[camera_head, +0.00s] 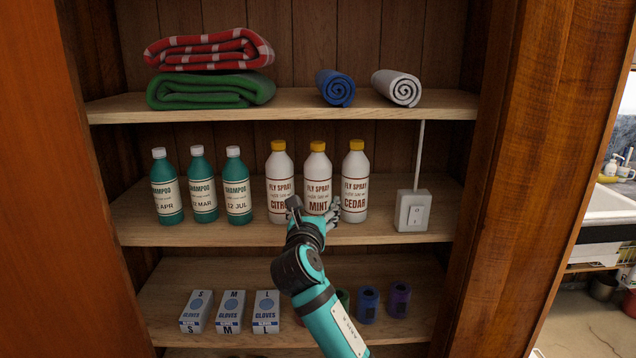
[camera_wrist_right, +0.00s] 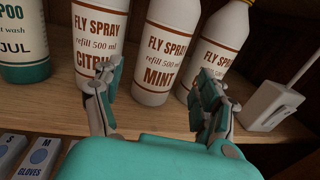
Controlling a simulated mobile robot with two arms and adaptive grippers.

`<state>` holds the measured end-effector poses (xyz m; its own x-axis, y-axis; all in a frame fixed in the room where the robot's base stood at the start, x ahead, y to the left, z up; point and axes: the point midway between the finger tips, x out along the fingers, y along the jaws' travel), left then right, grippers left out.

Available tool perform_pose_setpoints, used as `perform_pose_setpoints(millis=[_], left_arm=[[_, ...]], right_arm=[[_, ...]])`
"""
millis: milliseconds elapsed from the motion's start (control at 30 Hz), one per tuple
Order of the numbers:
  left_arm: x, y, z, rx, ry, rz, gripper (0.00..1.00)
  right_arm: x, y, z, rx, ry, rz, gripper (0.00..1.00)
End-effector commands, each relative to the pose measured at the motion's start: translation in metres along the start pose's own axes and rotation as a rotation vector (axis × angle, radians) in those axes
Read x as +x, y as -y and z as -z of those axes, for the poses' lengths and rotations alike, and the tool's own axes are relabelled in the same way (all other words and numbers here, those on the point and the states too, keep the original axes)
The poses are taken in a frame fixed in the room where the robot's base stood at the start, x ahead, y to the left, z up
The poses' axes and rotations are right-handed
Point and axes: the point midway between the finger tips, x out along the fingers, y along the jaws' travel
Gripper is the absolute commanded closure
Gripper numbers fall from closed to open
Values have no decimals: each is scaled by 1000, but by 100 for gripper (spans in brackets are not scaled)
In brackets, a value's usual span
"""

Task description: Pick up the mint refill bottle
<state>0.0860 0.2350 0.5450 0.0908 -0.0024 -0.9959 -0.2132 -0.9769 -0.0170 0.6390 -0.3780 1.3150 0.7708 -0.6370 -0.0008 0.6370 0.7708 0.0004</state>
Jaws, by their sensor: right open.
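The mint refill bottle (camera_head: 318,180) is white with a yellow cap and stands upright on the middle shelf, between the citrus bottle (camera_head: 280,184) and the cedar bottle (camera_head: 355,183). My right gripper (camera_head: 315,207) is open in front of its lower part. In the right wrist view the mint bottle (camera_wrist_right: 162,52) stands beyond and between the two open fingers (camera_wrist_right: 160,98), its cap out of frame. The left finger overlaps the citrus bottle, the right finger the cedar bottle; I cannot tell whether they touch. My left gripper is not in view.
Several green shampoo bottles (camera_head: 200,184) stand left on the same shelf (camera_head: 245,233). A white switch box (camera_head: 412,210) is at the right. Glove boxes (camera_head: 230,311) and dark rolls (camera_head: 368,304) sit below. Folded blankets (camera_head: 210,90) and rolled towels (camera_head: 336,88) lie above.

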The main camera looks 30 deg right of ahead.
Motion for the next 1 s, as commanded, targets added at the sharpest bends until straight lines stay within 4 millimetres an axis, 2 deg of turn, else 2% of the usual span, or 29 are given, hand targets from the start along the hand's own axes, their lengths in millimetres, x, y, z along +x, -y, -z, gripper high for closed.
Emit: perform_pose_setpoints(millis=[100, 267, 433, 600, 867, 1000], left_arm=[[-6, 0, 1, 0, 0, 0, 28], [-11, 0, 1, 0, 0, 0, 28], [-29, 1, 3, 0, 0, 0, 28], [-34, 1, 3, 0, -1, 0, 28], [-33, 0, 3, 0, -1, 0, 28], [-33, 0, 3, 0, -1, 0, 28]], right_arm=[[14, 0, -2, 0, 0, 1, 26], [23, 0, -3, 1, -1, 0, 26], [47, 1, -10, 0, -2, 1, 26], [67, 1, -6, 0, -1, -1, 26], [70, 1, -4, 1, 0, -1, 26], [70, 1, -4, 1, 0, -1, 42]])
